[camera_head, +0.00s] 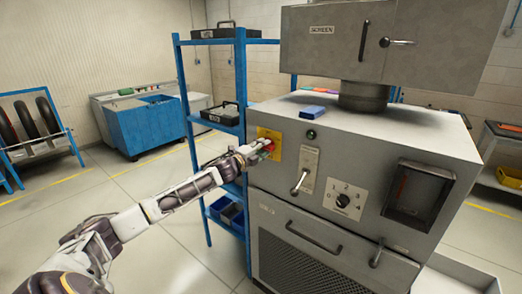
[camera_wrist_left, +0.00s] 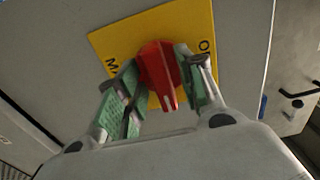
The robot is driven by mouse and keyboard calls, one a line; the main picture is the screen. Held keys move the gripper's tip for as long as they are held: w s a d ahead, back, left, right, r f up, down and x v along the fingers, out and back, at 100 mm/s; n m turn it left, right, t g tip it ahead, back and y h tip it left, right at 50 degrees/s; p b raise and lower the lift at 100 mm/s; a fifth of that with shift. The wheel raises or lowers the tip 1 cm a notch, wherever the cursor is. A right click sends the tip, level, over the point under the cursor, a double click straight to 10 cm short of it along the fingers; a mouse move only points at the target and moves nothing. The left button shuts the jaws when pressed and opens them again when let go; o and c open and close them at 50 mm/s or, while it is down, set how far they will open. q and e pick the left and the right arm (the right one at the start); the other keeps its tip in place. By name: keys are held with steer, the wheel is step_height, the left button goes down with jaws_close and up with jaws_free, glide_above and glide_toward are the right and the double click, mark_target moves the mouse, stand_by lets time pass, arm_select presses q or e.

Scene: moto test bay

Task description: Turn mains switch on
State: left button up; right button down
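The mains switch is a red rotary handle (camera_wrist_left: 158,70) on a square yellow plate (camera_wrist_left: 120,38) with black letters, partly covered. It sits at the upper left of the grey machine's front, where the red handle (camera_head: 269,146) shows beside my gripper in the head view. My left gripper (camera_head: 258,148) is at the switch. In the left wrist view its green-padded fingers (camera_wrist_left: 164,80) flank the red handle closely on both sides and look closed on it. The handle's narrow end points toward the bottom of that view. My right gripper is not in view.
The grey machine has a green button (camera_head: 311,134), a lever handle (camera_head: 300,181), a numbered dial (camera_head: 343,200) and a dark recess (camera_head: 418,195) right of the switch. A blue shelf rack (camera_head: 242,80) stands close at the left. Floor at the left is open.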

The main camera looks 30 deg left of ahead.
arm_select(q)
steer(key=shift+s, duration=0.15)
steer(key=s, duration=1.1)
steer(key=shift+s+a, duration=0.25)
steer(key=shift+a, duration=0.2)
stand_by(1.3)
steer(key=shift+s, duration=0.1)
stand_by(0.5)
steer(key=shift+n, duration=0.5)
